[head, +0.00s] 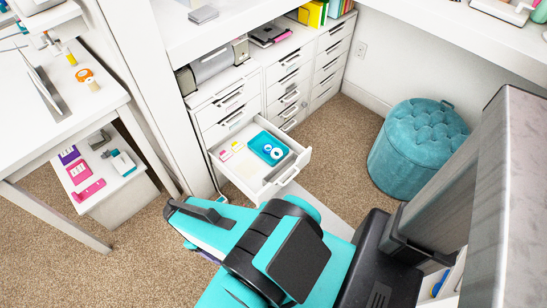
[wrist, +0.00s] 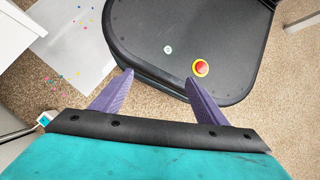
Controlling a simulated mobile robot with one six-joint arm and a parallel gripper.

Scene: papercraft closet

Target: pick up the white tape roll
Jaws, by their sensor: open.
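In the head view, an open white drawer (head: 285,174) holds a blue tray (head: 257,144). Two small white rings, which look like tape rolls, lie in the tray: one white roll (head: 267,148) and another beside it (head: 275,153). At this size I cannot tell them apart well. In the wrist view, my gripper (wrist: 160,77) has its two purple fingers spread apart with nothing between them. It points down over my own base and the carpet. In the head view my teal arm is in front of the drawer, and the fingertips are mostly hidden. The wrist view does not show the rolls.
Pink and yellow small items (head: 229,151) lie in the drawer's left part. White drawer cabinets (head: 243,90) stand behind it. A teal tufted stool (head: 415,145) is on the right. A white desk (head: 75,115) is on the left. Carpet (head: 130,250) is open at front left.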

